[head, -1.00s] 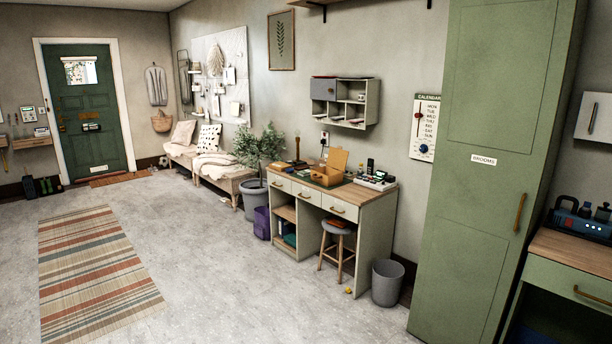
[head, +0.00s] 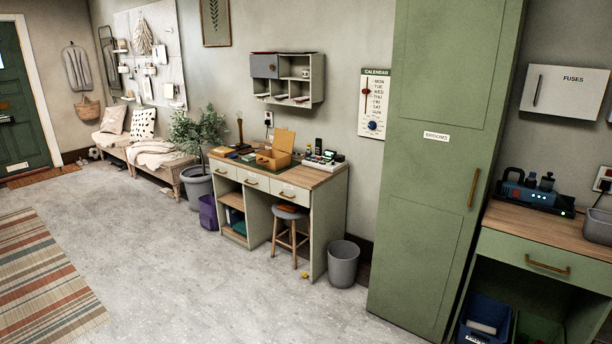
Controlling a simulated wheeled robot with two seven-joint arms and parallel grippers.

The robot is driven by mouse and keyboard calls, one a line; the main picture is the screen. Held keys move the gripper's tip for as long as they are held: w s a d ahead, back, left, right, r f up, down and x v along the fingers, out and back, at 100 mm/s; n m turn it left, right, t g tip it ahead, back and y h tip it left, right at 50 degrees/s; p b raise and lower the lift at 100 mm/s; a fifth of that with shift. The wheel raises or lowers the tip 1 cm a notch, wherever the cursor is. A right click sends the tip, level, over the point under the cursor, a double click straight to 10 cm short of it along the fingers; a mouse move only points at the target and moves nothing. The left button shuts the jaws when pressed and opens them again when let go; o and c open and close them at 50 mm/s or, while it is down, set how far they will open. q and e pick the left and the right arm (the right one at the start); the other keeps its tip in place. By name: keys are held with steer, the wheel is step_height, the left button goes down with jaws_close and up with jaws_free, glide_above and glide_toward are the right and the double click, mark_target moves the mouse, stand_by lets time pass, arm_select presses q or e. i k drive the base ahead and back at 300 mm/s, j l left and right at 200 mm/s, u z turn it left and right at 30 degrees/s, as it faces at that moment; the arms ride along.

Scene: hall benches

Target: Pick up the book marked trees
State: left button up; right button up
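I cannot make out a book marked trees; any titles in the head view are too small to read. Book-like items, one of them teal (head: 239,228), stand in the open shelf under the left side of the desk (head: 318,177). A flat green item (head: 240,156) lies on the desk top near an open wooden box (head: 277,150). A red flat item lies on top of the wall shelf (head: 290,78). Neither of my grippers shows in this view.
A stool (head: 291,236) stands at the desk, with a grey bin (head: 343,264) to its right and a small yellow thing (head: 305,275) on the floor. A tall green cupboard (head: 430,170) stands right of them. Floor in front is clear up to the striped rug (head: 45,275).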

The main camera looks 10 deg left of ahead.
mark_target(251, 157)
steer(key=i+j+u, duration=0.3)
steer(key=i, duration=0.75)
steer(key=i+j+u, duration=0.1)
steer(key=i+u, duration=0.25)
steer(key=i, duration=0.7)
steer(key=i+j, duration=0.1)
steer(key=i, duration=2.05)
steer(key=l+z, duration=0.05)
steer(key=l, duration=0.05)
